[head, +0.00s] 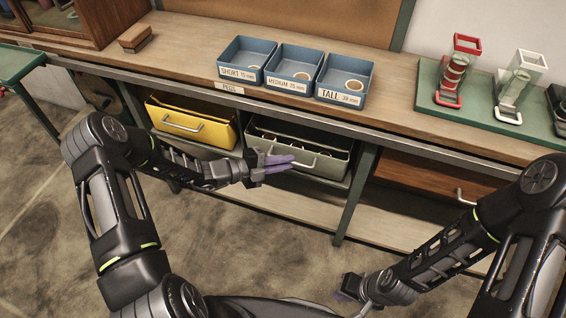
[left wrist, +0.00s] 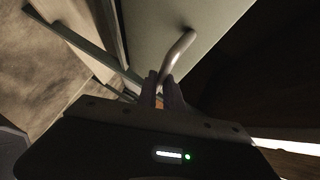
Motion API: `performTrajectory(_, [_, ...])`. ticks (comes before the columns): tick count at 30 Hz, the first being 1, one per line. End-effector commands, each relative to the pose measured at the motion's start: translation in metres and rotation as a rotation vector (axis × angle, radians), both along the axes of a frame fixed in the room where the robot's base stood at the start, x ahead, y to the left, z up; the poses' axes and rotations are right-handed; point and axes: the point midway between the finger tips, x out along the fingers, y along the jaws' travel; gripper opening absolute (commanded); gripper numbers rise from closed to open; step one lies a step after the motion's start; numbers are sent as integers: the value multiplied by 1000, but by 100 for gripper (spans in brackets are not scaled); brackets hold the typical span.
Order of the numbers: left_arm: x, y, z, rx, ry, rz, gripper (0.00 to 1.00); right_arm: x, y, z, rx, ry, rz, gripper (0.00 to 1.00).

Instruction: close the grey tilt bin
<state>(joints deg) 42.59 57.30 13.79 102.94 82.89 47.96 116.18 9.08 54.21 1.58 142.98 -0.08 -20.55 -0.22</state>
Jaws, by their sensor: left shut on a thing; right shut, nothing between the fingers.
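The grey tilt bin (head: 338,166) hangs under the bench and is tilted out, with its top open and some contents showing inside. Its pale bar handle (head: 308,167) is on the front face. My left gripper (head: 284,164) is at the handle's left part and is shut on it. In the left wrist view, the fingertips (left wrist: 163,84) close around one end of the curved handle (left wrist: 180,47), close to the grey front (left wrist: 150,25). My right gripper (head: 345,292) is low at the bottom middle, shut and empty, away from the bin.
A yellow bin (head: 200,128) with its own handle is left of the grey bin. A brown drawer (head: 425,178) is to the right, past a green bench leg (head: 356,195). Blue trays (head: 293,85) stand on the bench top above. Open floor lies in front.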

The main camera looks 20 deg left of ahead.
Motion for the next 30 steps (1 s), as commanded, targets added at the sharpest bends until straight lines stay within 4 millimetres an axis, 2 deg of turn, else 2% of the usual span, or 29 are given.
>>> performTrajectory(12, [14,-1,7,-2,-3,0,0,0,0,6,0,0,0,0])
performTrajectory(28, [19,-1,12,-3,-12,3,0,0,0,7,0,0,0,0])
performTrajectory(29, [19,-1,12,-4,-12,3,13,0,0,7,0,0,0,0])
performTrajectory(30, [20,-1,12,-4,-12,3,16,0,0,7,0,0,0,0])
